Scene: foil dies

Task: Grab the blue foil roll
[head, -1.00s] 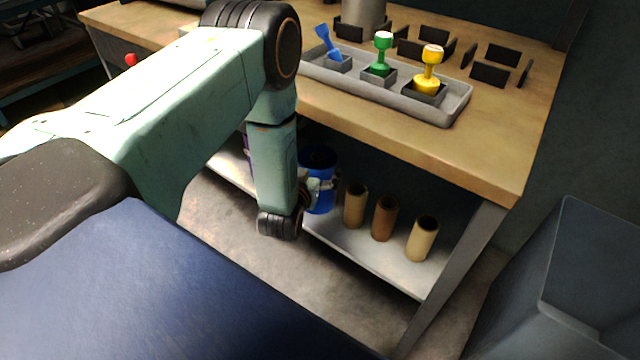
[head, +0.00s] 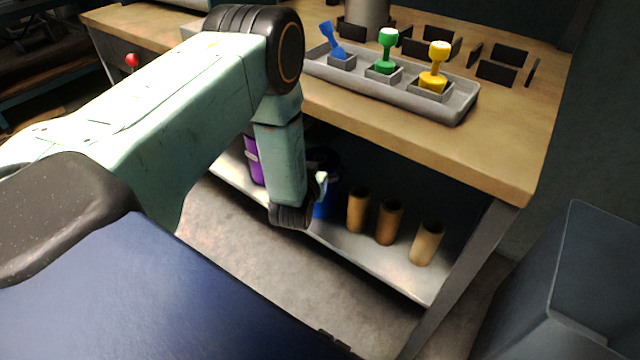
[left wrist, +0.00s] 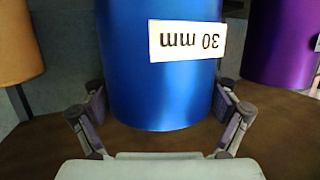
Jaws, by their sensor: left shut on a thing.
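The blue foil roll (head: 322,207) stands on the lower shelf, mostly hidden behind my left arm in the head view. In the left wrist view the blue roll (left wrist: 158,85) fills the middle and carries a white label reading "30 mm", upside down. My left gripper (left wrist: 160,118) has a finger on each side of the roll and is shut on it. In the head view the left gripper (head: 320,188) is largely hidden behind its own wrist. My right gripper is not in view.
A purple roll (head: 254,160) stands left of the blue one on the lower shelf (head: 400,278). Several tan and brown tubes (head: 388,222) stand to the right. The workbench top (head: 500,160) overhangs the shelf and holds a grey tray (head: 462,112) with blue, green and yellow stamps.

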